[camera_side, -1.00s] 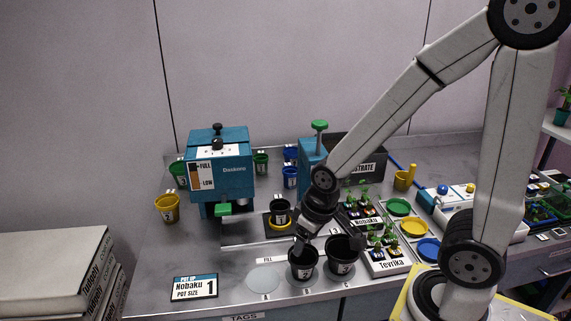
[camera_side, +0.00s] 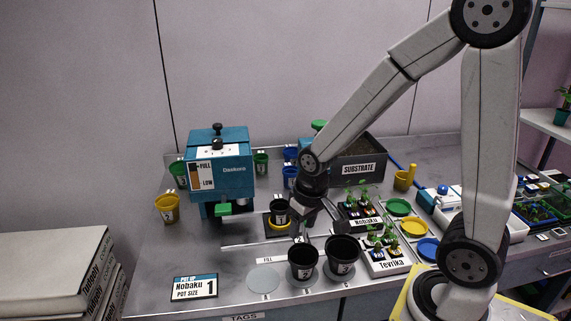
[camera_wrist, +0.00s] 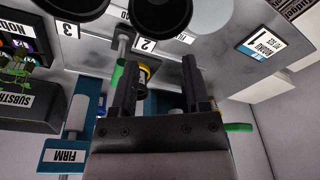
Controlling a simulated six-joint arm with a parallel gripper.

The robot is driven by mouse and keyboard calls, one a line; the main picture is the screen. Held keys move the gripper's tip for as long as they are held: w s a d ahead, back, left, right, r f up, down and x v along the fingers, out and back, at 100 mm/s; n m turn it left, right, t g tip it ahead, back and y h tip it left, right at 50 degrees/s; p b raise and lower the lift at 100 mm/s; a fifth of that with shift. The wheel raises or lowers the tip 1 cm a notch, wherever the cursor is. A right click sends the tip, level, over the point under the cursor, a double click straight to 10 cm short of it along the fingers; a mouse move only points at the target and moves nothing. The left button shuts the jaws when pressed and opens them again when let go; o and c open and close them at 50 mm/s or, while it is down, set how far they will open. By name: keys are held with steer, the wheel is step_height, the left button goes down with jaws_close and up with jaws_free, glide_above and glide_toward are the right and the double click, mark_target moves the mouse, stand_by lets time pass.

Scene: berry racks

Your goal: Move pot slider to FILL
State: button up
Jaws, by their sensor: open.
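The pot slider (camera_side: 270,230), a dark carriage with a yellow ring, holds a small black pot (camera_side: 280,208). It stands right of the blue dispensing machine (camera_side: 222,172). A FILL label (camera_side: 267,259) lies in front of it. My gripper (camera_side: 303,232) is open and just right of the slider, behind the two larger black pots. In the wrist view my gripper (camera_wrist: 156,68) has its fingers apart, with the yellow-and-black pot and slider (camera_wrist: 143,76) showing between them. The gripper appears empty; contact with the slider cannot be told.
Two black pots (camera_side: 303,258) (camera_side: 343,252) stand at the front edge. Seedling trays (camera_side: 388,262) and the SUBSTRATE box (camera_side: 358,168) lie to the right. A blue FIRM press (camera_wrist: 62,157) shows in the wrist view.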

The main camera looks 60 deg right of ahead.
steer(key=w+d+m, duration=0.1)
steer(key=d, duration=0.1)
steer(key=w+d+m+g, duration=0.1)
steer(key=w+d+m, duration=0.1)
steer(key=d, duration=0.1)
steer(key=w+d+m, duration=0.1)
steer(key=d, duration=0.2)
steer(key=shift+w+f+m+g, duration=0.15)
steer(key=shift+f+m+g, duration=0.15)
steer(key=shift+m+g, duration=0.1)
steer(key=shift+f, duration=0.1)
steer(key=shift+f, duration=3.8)
jaws_close()
steer(key=shift+a, duration=0.1)
